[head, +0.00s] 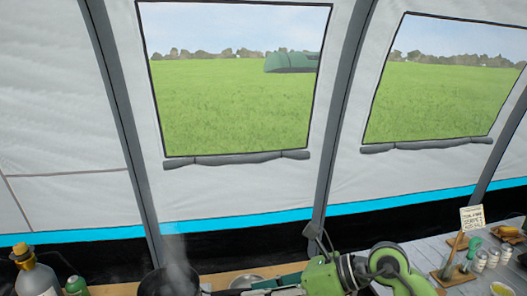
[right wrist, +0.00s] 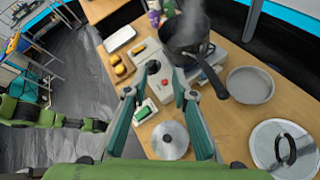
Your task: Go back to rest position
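My right gripper (right wrist: 157,92) shows in the right wrist view with its two teal fingers spread apart and nothing between them. It is over the wooden table (right wrist: 232,122). In the head view my green right arm comes in along the bottom edge, and part of the right gripper (head: 278,284) shows there, cut off by the frame. My left gripper is in neither view.
A steaming dark pot (right wrist: 186,38) stands on a stove (right wrist: 153,66) beyond the fingers. A grey pan (right wrist: 250,85) and lids (right wrist: 171,140) lie nearby. In the head view, bottles (head: 34,275) stand at left, and jars (head: 492,258) and a small sign (head: 472,217) at right.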

